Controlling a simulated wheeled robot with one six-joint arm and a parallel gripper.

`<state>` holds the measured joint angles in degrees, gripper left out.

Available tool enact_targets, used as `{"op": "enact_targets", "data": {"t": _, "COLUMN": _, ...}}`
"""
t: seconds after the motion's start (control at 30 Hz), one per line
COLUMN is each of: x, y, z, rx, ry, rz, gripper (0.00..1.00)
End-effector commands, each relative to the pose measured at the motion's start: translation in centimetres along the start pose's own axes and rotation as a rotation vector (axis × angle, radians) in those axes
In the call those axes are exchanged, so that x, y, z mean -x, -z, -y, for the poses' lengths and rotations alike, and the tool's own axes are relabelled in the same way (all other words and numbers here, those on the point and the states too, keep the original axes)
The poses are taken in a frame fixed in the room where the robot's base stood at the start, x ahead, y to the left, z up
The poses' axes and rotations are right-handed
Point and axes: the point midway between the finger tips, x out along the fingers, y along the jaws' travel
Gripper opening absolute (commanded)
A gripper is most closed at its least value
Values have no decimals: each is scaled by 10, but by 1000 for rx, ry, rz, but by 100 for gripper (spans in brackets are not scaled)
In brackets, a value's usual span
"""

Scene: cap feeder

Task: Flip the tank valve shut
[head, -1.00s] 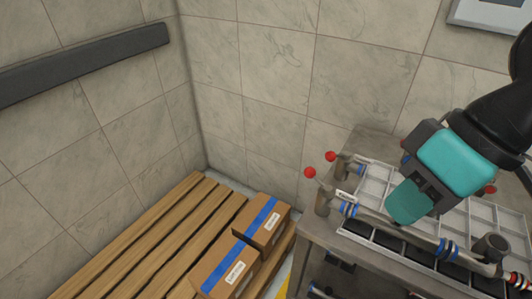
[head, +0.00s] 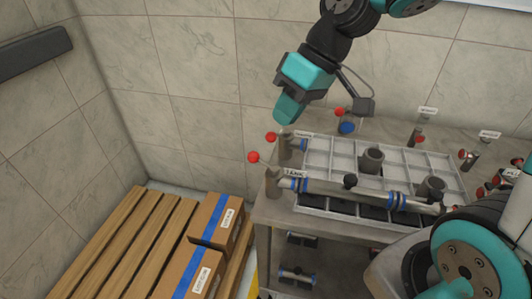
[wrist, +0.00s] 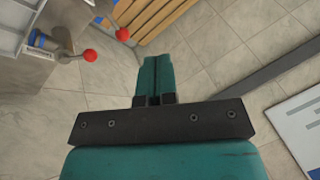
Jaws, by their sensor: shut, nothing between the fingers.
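Two valve levers with red ball ends stand at the left end of the bench: a rear one (head: 271,137) and a front one (head: 253,157). A small label (head: 295,174) sits by the front valve; its text is too small to read surely, so I cannot tell which is the tank valve. Both red balls also show at the upper left of the wrist view, one nearer (wrist: 90,55) and one farther (wrist: 122,34). My gripper (head: 282,112) is shut and empty, pointing down above the rear lever, apart from both levers. Its closed fingers (wrist: 154,65) show in the wrist view.
A metal bench (head: 262,212) carries a grey grid tray (head: 330,150) and a pipe (head: 335,190) along its front. Other red-handled valves (head: 463,154) stand at the back right. Taped cardboard boxes (head: 215,230) sit on a wooden pallet (head: 130,235) at left. A tiled wall stands behind.

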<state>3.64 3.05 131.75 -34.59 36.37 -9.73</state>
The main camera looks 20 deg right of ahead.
Motion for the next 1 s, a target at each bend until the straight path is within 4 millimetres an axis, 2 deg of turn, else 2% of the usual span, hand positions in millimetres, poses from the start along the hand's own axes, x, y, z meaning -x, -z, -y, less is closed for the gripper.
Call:
{"op": "enact_targets", "data": {"t": 0.03, "x": -14, "y": 7, "z": -37, "rx": -33, "ry": 5, "rz": -27, "gripper": 0}}
{"op": "enact_targets", "data": {"t": 0.1, "x": -21, "y": 17, "z": -76, "rx": -51, "ry": 11, "rz": -67, "gripper": 0}}
{"op": "enact_targets", "data": {"t": 0.2, "x": -27, "y": 22, "z": -119, "rx": -72, "ry": 16, "rz": -113, "gripper": 0}}
{"op": "enact_targets", "data": {"t": 0.3, "x": -29, "y": 24, "z": -143, "rx": -81, "ry": 16, "rz": -141, "gripper": 0}}
{"op": "enact_targets", "data": {"t": 0.4, "x": -28, "y": 24, "z": -150, "rx": -81, "ry": 16, "rz": -151, "gripper": 0}}
{"op": "enact_targets", "data": {"t": 0.77, "x": -32, "y": 25, "z": -149, "rx": -80, "ry": 17, "rz": -148, "gripper": 0}}
{"op": "enact_targets", "data": {"t": 0.87, "x": -43, "y": 27, "z": -148, "rx": -79, "ry": 19, "rz": -147, "gripper": 0}}
{"op": "enact_targets", "data": {"t": 1.0, "x": -69, "y": 30, "z": -147, "rx": -81, "ry": 21, "rz": -145, "gripper": 0}}
